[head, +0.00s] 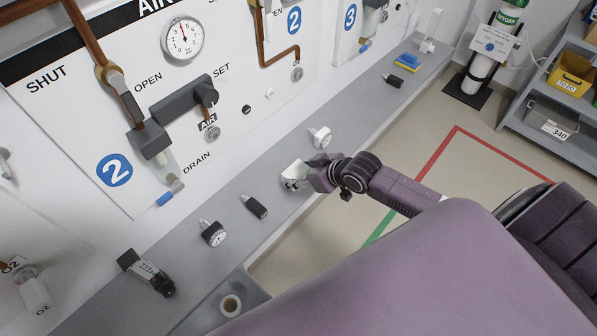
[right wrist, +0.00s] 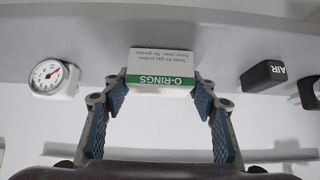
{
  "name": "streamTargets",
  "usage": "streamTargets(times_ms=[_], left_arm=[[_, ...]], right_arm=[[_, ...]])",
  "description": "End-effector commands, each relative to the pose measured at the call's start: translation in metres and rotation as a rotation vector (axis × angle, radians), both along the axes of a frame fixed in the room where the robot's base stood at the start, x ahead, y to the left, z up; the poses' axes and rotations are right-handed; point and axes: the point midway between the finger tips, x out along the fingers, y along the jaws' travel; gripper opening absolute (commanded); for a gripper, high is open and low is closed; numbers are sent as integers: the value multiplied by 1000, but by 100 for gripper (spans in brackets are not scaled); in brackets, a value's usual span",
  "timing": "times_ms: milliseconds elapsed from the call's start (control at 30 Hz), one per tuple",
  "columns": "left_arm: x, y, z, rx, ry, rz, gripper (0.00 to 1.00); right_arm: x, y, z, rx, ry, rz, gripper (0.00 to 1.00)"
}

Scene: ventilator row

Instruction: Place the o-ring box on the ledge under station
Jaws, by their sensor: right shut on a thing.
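The o-ring box (right wrist: 160,66), white with a green "O-RINGS" band, sits between the fingers of my right gripper (right wrist: 160,92), which is shut on it. In the head view the white box (head: 295,169) shows at the tip of my right gripper (head: 297,179), over the grey ledge (head: 345,140) below the wall panels. I cannot tell whether the box touches the ledge. My left gripper is not in view.

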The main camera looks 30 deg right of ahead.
Motion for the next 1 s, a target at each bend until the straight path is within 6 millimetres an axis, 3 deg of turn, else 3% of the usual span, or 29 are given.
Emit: streamTargets(times_ms=[300,333,467,833,1000], left_arm=[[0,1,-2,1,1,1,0],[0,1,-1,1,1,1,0],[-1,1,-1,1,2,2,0],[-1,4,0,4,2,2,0],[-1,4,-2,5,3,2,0]], right_arm=[[0,0,-3,0,-1,0,29],[0,0,-2,0,-1,1,57],[0,0,-2,0,-1,0,71],[0,0,3,0,-1,1,71],[-14,-6,15,-2,-1,2,71]])
